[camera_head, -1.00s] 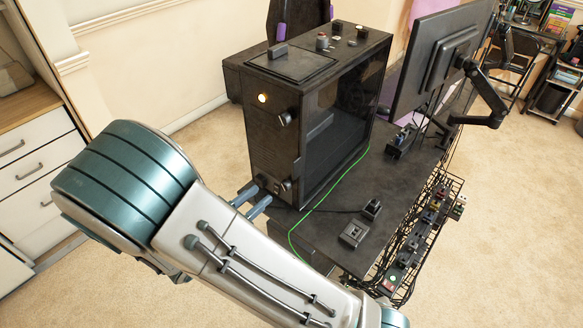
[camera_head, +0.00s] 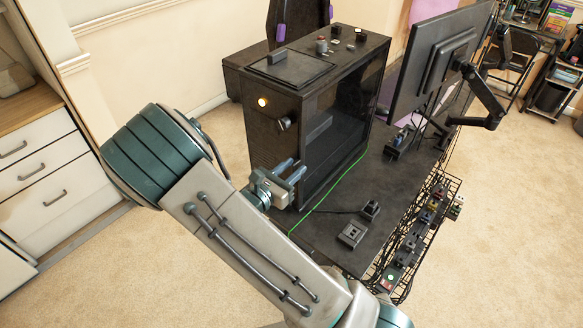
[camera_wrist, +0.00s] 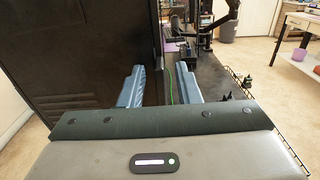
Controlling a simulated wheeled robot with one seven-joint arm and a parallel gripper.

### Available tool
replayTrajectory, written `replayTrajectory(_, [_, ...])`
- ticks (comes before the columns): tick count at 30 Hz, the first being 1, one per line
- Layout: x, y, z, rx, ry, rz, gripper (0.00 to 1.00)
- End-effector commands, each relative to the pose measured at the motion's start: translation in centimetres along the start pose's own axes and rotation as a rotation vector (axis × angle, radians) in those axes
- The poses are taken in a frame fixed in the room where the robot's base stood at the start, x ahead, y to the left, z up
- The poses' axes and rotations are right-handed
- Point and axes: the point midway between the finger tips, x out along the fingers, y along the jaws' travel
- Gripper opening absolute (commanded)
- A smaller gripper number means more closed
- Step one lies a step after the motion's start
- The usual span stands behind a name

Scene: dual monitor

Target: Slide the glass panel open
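The glass panel (camera_head: 343,122) is the dark see-through side of the black computer case (camera_head: 272,150) standing on the black desk. It looks closed over the case side, though its edges are hard to make out. My gripper (camera_head: 296,170) is at the lower front corner of the case, beside the panel's near edge. In the wrist view my gripper (camera_wrist: 160,84) shows two blue fingers spread apart with nothing between them. The case's dark face (camera_wrist: 80,60) is just left of the left finger. I cannot tell whether a finger touches it.
A green cable (camera_head: 330,190) runs along the desk (camera_head: 325,228) beside the case. A monitor (camera_head: 432,62) on an arm stands to the right. Small black blocks (camera_head: 352,233) lie on the desk, and a wire basket (camera_head: 432,215) hangs from its edge.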

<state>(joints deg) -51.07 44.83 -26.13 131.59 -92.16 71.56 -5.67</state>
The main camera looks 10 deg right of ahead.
Motion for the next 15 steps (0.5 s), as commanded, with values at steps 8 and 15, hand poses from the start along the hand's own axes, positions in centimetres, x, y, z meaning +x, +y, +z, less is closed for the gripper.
replayTrajectory(8, [0.09,-0.01,-0.01,0.000,0.000,0.000,0.24])
replayTrajectory(15, [0.07,-0.01,0.00,0.000,0.000,0.000,0.00])
